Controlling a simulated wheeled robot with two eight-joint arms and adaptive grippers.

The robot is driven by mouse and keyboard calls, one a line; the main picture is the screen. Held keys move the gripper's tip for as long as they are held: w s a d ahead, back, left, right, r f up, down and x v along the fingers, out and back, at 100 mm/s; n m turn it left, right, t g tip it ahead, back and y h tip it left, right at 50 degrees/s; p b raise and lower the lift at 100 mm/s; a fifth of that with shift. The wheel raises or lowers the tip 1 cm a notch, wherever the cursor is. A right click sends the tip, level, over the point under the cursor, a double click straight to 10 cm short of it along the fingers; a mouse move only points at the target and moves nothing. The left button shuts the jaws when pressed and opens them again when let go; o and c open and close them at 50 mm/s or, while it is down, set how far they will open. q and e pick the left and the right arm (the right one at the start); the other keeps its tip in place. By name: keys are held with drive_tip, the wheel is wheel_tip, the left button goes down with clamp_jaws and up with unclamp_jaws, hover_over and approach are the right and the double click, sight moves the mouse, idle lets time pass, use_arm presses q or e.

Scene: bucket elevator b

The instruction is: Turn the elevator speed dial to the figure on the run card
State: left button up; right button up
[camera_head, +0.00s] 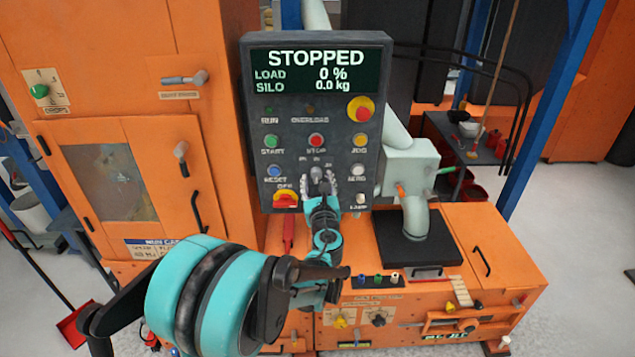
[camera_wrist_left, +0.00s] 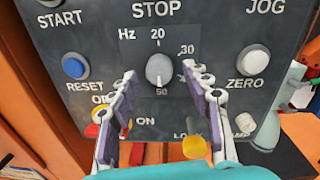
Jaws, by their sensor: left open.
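The speed dial (camera_wrist_left: 159,69) is a round grey knob on the dark control panel, with Hz figures 20, 30 and 50 legible around it. It also shows in the head view (camera_head: 316,173), partly covered by my fingers. I cannot tell surely which figure it points at. My left gripper (camera_head: 318,186) is open in front of the dial. In the left wrist view its fingertips (camera_wrist_left: 159,76) are on either side of the knob, apart from it. The run card (camera_head: 150,243) is on the orange cabinet, partly hidden by my left arm; its figure is unreadable. My right gripper is out of view.
The display (camera_head: 315,70) reads STOPPED, load 0 %, silo 0.0 kg. A red emergency button (camera_head: 361,109) sits higher.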

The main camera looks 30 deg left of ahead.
use_arm(q)
drive_tip(key=shift+w+a, duration=0.2)
drive_tip(key=shift+w, duration=0.05)
clamp_jaws()
drive_tip(key=shift+n, duration=0.3)
drive_tip(key=n, duration=0.5)
drive_tip(key=shift+r, duration=0.15)
drive_tip(key=n+h, duration=0.1)
drive_tip(key=n, duration=0.4)
drive_tip(key=shift+d+n+p, duration=0.1)
drive_tip(key=shift+n+p, duration=0.2)
drive_tip(key=shift+p, duration=0.05)
